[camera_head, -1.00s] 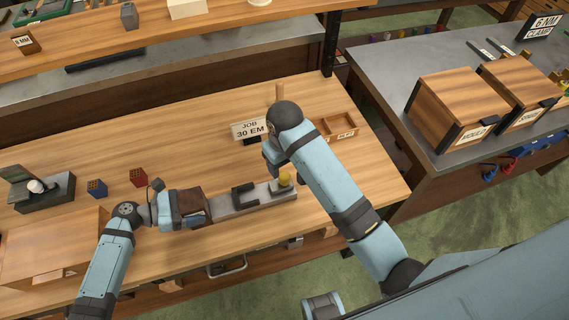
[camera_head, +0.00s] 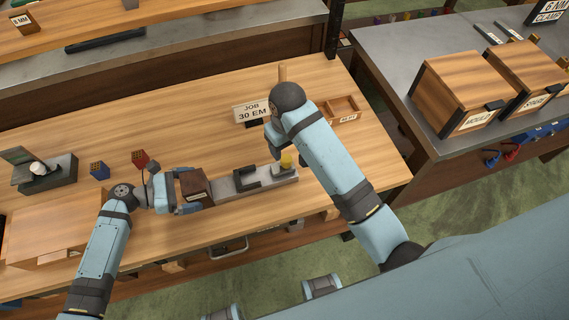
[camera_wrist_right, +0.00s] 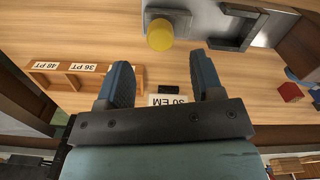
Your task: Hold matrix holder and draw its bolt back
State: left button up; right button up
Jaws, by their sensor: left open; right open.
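The grey matrix holder (camera_head: 224,189) lies on the wooden bench, with a dark U-shaped bracket (camera_head: 247,177) on top. A yellow knob (camera_head: 286,160) stands at its right end; the knob also shows in the right wrist view (camera_wrist_right: 160,35). A dark brown block (camera_head: 194,186) is at its left end. My left gripper (camera_head: 186,197) is open at this block; whether its fingers touch the block is unclear. My right gripper (camera_wrist_right: 162,78) is open and empty, with the knob beyond its fingertips. In the head view my right arm partly hides that gripper.
A "JOB 30 EM" sign (camera_head: 252,112) and a small compartment tray (camera_head: 342,109) stand behind the holder. Blue (camera_head: 99,170) and red (camera_head: 139,158) blocks sit at left, near a dark device (camera_head: 45,175). Wooden boxes (camera_head: 460,90) stand on the right-hand table.

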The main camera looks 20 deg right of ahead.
pick_arm(q)
jog(key=v, duration=1)
jog(key=shift+a, duration=0.25)
jog(key=shift+r, duration=0.1)
